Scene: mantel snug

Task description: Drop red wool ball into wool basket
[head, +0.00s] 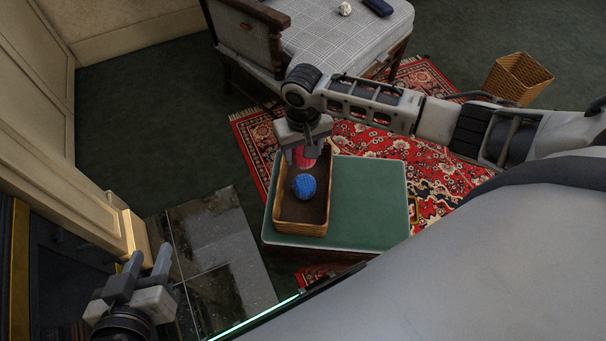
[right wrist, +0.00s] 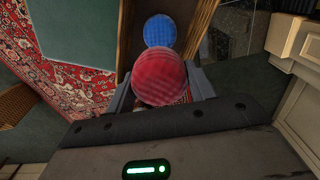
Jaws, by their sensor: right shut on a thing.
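A red wool ball (right wrist: 159,78) is between the fingers of my right gripper (right wrist: 160,95), which is shut on it. In the head view the right gripper (head: 304,150) is over the far end of the wool basket (head: 282,176), and the red ball (head: 303,159) shows partly below its fingers. The basket is a rectangular wicker tray with a dark inside. A blue wool ball (head: 304,186) lies in it and also shows in the right wrist view (right wrist: 159,31). My left gripper (head: 148,262) is open and empty at the lower left, away from the basket.
The basket stands on a green-topped low table (head: 370,195) on a red patterned rug (head: 440,170). A checked armchair (head: 335,38) is behind, with a small white object and a dark item on it. A wicker bin (head: 517,78) stands at the right. Cream panelling (head: 55,180) is at the left.

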